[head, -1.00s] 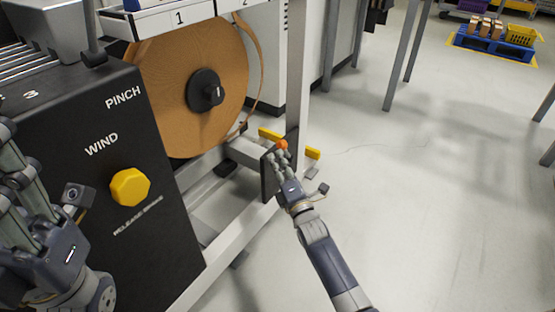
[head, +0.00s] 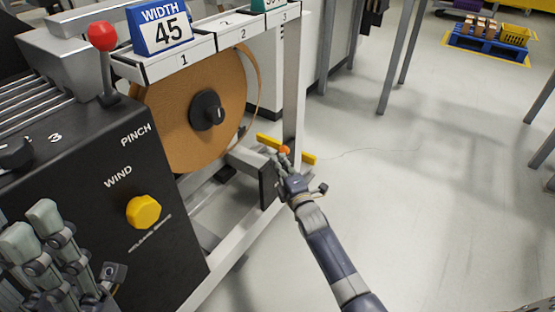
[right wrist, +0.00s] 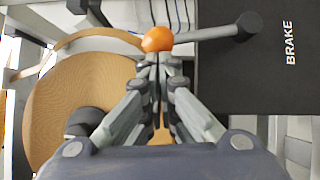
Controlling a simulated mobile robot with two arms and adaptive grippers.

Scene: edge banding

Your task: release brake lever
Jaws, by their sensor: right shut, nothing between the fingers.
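The brake lever shows in the right wrist view as a grey rod (right wrist: 215,33) with an orange ball knob (right wrist: 157,39), beside a black panel (right wrist: 240,75) marked BRAKE. The rod runs from the knob to a round pivot on the panel. In the head view the knob (head: 284,150) shows small at the fingertips of my right gripper (head: 281,160). My right gripper (right wrist: 160,62) is shut with its fingertips right at the knob, with nothing between them; whether they touch it I cannot tell. My left gripper (head: 45,232) is at the lower left, its fingers partly cut off.
A black control panel (head: 70,180) carries a yellow knob (head: 143,211) and a red-ball lever (head: 103,36). A brown banding reel (head: 172,120) hangs in the white frame. A yellow bar (head: 268,141) lies behind my right gripper.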

